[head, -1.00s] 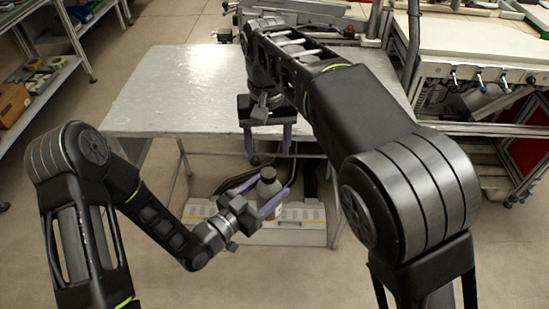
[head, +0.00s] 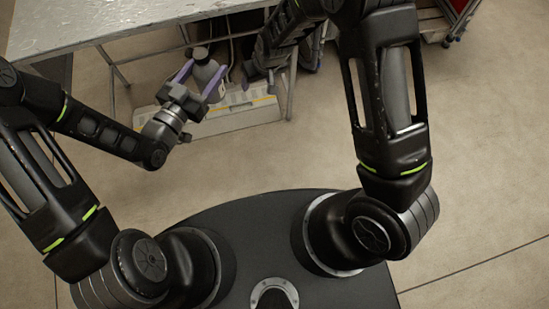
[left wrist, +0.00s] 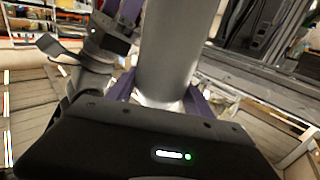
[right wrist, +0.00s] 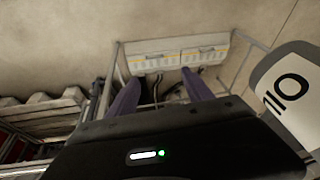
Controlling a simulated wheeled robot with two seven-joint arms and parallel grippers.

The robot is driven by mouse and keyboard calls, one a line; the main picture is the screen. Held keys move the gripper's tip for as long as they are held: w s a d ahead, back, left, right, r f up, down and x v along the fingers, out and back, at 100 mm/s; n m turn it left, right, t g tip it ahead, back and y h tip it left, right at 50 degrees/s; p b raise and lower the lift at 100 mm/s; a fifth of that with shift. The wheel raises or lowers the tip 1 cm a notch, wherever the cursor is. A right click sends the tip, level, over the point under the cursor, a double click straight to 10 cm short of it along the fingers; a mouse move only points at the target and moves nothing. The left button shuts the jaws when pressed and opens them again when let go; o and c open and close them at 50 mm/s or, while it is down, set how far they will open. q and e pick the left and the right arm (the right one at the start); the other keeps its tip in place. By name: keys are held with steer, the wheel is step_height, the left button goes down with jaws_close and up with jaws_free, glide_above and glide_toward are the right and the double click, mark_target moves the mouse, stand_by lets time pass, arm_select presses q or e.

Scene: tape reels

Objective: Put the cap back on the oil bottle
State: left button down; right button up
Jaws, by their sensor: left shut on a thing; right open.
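The grey oil bottle (head: 206,72) is between the purple fingers of my left gripper (head: 203,76), which is shut on it. In the left wrist view the bottle's plain grey side (left wrist: 168,50) fills the space between the fingers. Its dark top shows in the head view; I cannot tell whether that is bare neck or cap. In the right wrist view the bottle's white label with dark letters (right wrist: 290,95) is at the right edge. My right gripper (right wrist: 158,80) is open, its fingers apart with nothing seen between them, beside the bottle. I cannot make out a separate cap.
A grey metal table (head: 110,18) is at the upper left. A pale case with a yellow stripe (head: 235,115) lies on the floor behind the bottle; it also shows in the right wrist view (right wrist: 150,58). Open floor lies at the right.

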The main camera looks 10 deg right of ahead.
steer(key=s+f+m+g, duration=0.1)
steer(key=s+f, duration=0.2)
steer(key=s, duration=0.5)
steer(key=s+f+m+y, duration=0.1)
steer(key=s+f, duration=0.3)
steer(key=s, duration=0.5)
steer(key=s+a+f+m+g+y, duration=0.1)
steer(key=s+f, duration=0.2)
steer(key=s, duration=0.5)
steer(key=shift+s+f+m+g, duration=0.15)
steer(key=shift+s+m+g, duration=0.15)
steer(key=shift+s+m, duration=0.1)
steer(key=shift+w, duration=0.1)
